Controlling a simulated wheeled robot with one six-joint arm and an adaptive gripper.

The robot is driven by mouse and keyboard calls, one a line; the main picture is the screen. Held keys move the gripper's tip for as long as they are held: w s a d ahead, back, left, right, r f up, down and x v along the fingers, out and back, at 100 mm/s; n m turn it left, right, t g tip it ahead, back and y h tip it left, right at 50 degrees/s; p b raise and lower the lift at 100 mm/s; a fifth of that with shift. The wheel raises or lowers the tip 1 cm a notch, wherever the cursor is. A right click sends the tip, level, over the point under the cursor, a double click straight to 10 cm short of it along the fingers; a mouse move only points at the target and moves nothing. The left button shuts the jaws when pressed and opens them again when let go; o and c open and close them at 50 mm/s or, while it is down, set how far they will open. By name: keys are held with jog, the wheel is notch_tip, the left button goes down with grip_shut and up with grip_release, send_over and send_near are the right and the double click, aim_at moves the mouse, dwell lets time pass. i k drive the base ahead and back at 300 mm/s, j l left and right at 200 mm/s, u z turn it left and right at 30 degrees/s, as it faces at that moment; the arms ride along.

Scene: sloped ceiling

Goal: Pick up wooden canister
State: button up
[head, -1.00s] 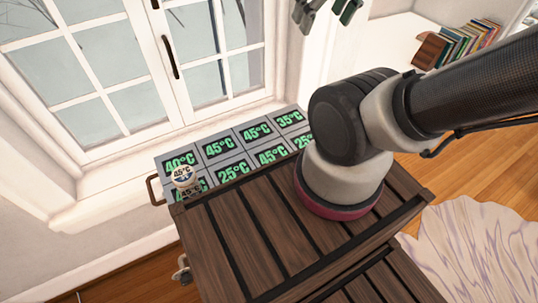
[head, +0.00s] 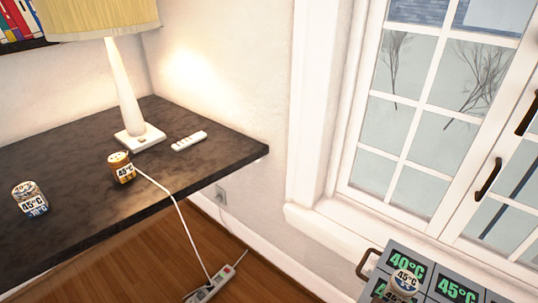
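A small brown, wood-coloured canister (head: 122,168) with a 45°C label stands upright on the dark desk (head: 215,165), near the foot of the lamp. A third, pale canister (head: 404,284) sits on the grey panel with green temperature numbers at the lower right. My gripper is out of view, so its state and distance from the canisters do not show.
A white lamp (head: 125,90) with a yellow shade and a white remote (head: 189,141) are on the desk. A white cable runs over the desk edge to a power strip (head: 218,284) on the wooden floor. The grey panel (head: 457,290) lies by the window.

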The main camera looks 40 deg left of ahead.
aim_at(123, 170)
jog(key=u, duration=2.55)
jog(key=i+j+z, duration=0.1)
jog(key=i, duration=0.35)
jog(key=i+j+z, duration=0.1)
jog(key=i+j, duration=0.25)
jog(key=i, duration=0.15)
jog(key=i+j+z, duration=0.1)
jog(key=i+j, duration=0.15)
jog(key=i, duration=0.2)
